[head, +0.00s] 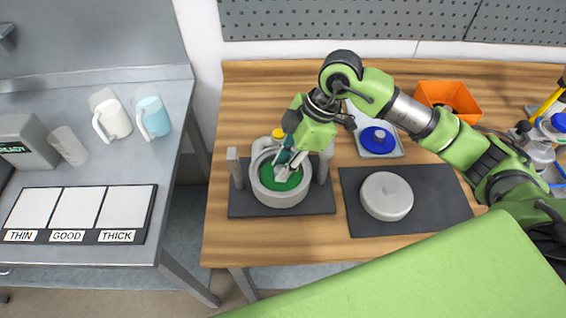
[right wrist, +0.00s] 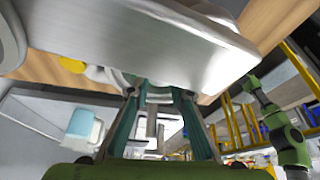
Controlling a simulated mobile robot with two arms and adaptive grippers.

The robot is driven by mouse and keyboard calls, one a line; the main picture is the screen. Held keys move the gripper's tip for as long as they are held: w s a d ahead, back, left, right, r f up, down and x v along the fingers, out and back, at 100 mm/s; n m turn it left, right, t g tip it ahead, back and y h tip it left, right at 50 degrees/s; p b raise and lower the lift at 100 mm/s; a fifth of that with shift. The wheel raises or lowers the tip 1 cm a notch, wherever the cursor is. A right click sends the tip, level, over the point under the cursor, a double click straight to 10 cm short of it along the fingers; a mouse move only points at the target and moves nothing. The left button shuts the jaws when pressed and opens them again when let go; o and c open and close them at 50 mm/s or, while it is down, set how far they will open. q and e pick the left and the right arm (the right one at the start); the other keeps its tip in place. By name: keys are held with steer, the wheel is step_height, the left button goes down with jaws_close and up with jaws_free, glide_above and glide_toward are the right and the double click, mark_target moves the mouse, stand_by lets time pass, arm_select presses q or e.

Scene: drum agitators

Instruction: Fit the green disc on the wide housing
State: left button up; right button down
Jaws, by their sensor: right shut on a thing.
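The wide housing (head: 282,199) is a round, thick-walled grey pot on a dark mat, between two upright grey posts. The green disc (head: 268,180) shows inside its rim, partly hidden by my right gripper. My right gripper (head: 290,163) reaches down over the housing, its fingers shut at the disc's middle. I cannot tell whether the disc is fully seated. In the right wrist view, the teal fingers of my right gripper (right wrist: 162,100) show beneath a large pale grey surface; the green disc cannot be made out there. My left gripper is not in view.
A blue disc (head: 377,139) lies on a pale tray behind right. A round grey lid (head: 387,196) lies on the right dark mat (head: 430,214). An orange bin (head: 449,95) stands at the back. A yellow knob (head: 278,133) is close behind the housing.

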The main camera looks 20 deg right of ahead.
steer(key=c, duration=1.7)
jaws_free()
steer(key=v, duration=1.2)
